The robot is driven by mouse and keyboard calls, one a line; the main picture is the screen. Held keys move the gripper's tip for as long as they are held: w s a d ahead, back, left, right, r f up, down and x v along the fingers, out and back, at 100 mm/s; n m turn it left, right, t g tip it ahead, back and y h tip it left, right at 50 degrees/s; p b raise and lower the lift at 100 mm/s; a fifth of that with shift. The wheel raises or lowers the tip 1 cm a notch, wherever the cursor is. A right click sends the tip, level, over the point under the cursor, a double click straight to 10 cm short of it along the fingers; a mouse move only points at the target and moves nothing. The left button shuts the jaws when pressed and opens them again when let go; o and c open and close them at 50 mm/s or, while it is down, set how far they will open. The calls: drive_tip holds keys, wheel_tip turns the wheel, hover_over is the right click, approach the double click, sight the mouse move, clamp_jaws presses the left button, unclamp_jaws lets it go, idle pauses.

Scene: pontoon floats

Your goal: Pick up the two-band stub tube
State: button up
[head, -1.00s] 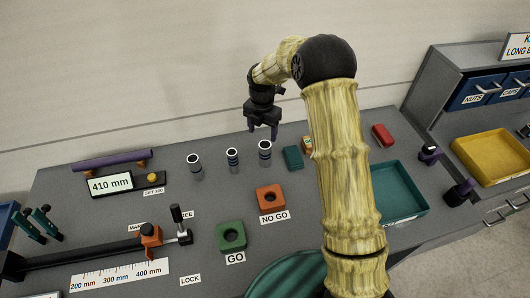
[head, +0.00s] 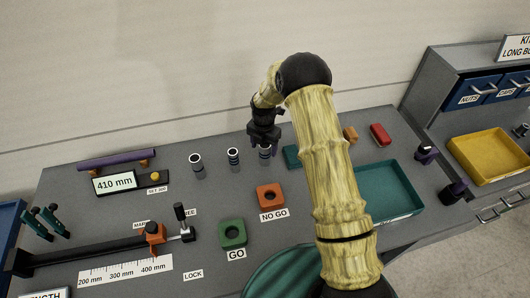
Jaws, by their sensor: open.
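Three short dark stub tubes with pale rims stand upright in a row on the grey bench: a left tube (head: 196,163), a middle tube (head: 233,157) and a right tube (head: 265,152). Pale bands show on the middle and right tubes, but they are too small to count surely, so I cannot tell which is the two-band one. My gripper (head: 264,149) points down at the right tube, its open fingers around or just above the tube's top. The gripper partly hides that tube. I cannot tell whether the fingers touch it.
An orange NO GO block (head: 270,197) and a green GO block (head: 232,233) lie in front. A teal tray (head: 398,207) is at right, partly behind my arm. A display reading 410 mm (head: 115,182) and a purple bar (head: 117,159) are at left.

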drive_tip(key=shift+w+d+f+p, duration=0.15)
drive_tip(key=shift+f+p, duration=0.65)
drive_tip(key=shift+f, duration=1.1)
drive_tip(key=shift+c, duration=0.3)
drive_tip(key=c, duration=1.1)
